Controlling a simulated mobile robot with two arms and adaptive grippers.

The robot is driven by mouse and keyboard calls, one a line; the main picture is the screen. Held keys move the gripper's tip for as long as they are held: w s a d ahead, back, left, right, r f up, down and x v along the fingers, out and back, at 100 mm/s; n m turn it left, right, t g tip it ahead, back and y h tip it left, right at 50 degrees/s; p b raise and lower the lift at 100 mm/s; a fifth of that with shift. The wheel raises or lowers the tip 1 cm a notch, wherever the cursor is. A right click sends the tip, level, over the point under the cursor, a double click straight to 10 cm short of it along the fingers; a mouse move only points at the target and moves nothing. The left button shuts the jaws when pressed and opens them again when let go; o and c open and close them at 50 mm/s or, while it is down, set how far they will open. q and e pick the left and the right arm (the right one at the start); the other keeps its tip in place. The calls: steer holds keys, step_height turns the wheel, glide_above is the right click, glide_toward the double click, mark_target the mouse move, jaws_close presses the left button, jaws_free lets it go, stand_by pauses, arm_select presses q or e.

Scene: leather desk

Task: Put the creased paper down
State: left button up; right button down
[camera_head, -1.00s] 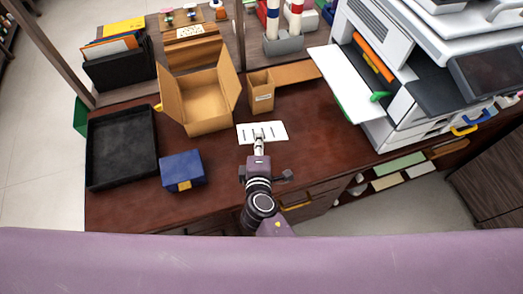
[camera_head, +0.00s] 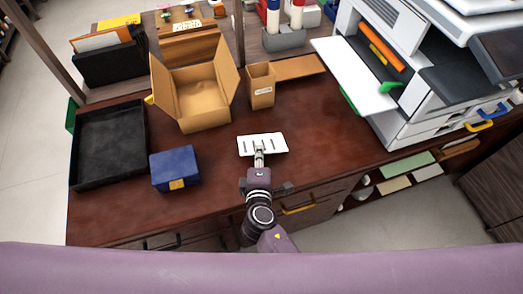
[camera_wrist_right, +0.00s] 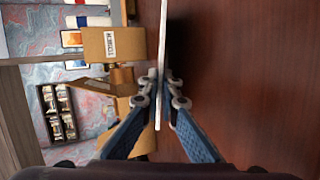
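The creased paper (camera_head: 268,142) is a small white sheet with short dark marks, lying flat over the front middle of the desk (camera_head: 225,165) in the head view. My right gripper (camera_head: 259,152) reaches it from the front and is shut on its near edge. In the right wrist view the paper (camera_wrist_right: 161,65) shows edge-on as a thin white strip between the two fingertips (camera_wrist_right: 160,92). Its face runs about parallel to the desktop; I cannot tell whether it touches the desk. My left gripper is not in view.
An open cardboard box (camera_head: 205,112) and a cardboard holder (camera_head: 261,88) stand behind the paper. A blue box (camera_head: 175,165) and a black tray (camera_head: 80,150) are at left. A printer (camera_head: 405,125) stands at right. Desk beside the paper is bare.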

steer(key=c, duration=2.3)
jaws_free()
steer(key=shift+p+v, duration=0.85)
steer(key=shift+v, duration=3.15)
steer(key=s+r+p, duration=0.1)
steer(key=r+p, duration=0.1)
steer(key=s+r+p, duration=0.1)
steer(key=r, duration=0.1)
steer(key=r+p, duration=0.2)
steer(key=r, duration=0.1)
steer(key=shift+s+p, duration=0.35)
steer(key=shift+s, duration=0.05)
